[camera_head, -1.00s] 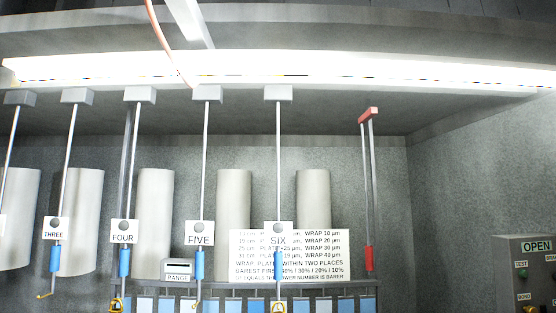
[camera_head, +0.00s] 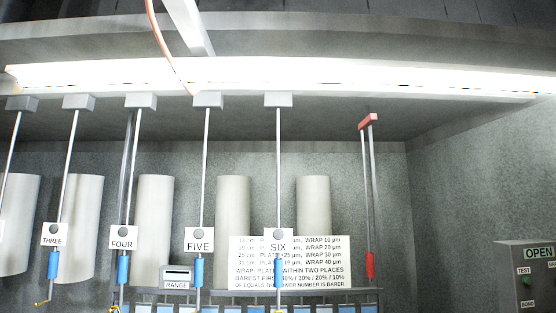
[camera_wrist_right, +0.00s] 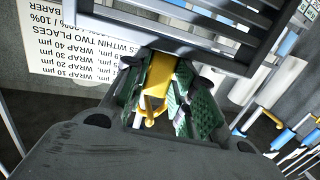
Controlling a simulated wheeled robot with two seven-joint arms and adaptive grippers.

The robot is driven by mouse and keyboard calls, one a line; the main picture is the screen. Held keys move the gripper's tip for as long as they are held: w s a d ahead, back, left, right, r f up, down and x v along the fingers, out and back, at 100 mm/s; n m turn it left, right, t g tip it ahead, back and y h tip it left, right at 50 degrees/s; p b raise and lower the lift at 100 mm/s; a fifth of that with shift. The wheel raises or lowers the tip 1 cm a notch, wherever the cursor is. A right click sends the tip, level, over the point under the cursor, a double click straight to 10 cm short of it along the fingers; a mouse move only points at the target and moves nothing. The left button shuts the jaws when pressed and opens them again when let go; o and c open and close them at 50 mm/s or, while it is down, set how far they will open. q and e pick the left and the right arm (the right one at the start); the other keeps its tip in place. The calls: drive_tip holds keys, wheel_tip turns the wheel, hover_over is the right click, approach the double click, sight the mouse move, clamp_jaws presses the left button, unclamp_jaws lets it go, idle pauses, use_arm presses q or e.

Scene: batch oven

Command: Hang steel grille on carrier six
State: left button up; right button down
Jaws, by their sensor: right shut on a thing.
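Carrier six, with its SIX sign (camera_head: 278,247), hangs from the bright overhead rail in the head view. It has a thin rod and a blue sleeve (camera_head: 279,272); its lower end is cut off by the frame's bottom edge. In the right wrist view the steel grille (camera_wrist_right: 205,30) is a dark slatted frame with a yellow hanging tab (camera_wrist_right: 158,75). My right gripper (camera_wrist_right: 157,92), with green finger pads, is shut on this yellow tab. Neither gripper shows in the head view, and my left gripper is out of sight.
Carrier five (camera_head: 199,240) hangs left of six, then carriers four (camera_head: 123,238) and three (camera_head: 55,235). A red-ended double rod (camera_head: 370,265) hangs to the right. A text board (camera_head: 325,262) is behind six. A control panel (camera_head: 530,280) stands far right.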

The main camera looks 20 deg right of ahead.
drive_tip(key=shift+f, duration=0.25)
idle(0.7)
drive_tip(key=c, duration=1.6)
unclamp_jaws()
drive_tip(key=shift+o, duration=0.2)
drive_tip(key=shift+f, duration=0.1)
drive_tip(key=shift+o, duration=0.7)
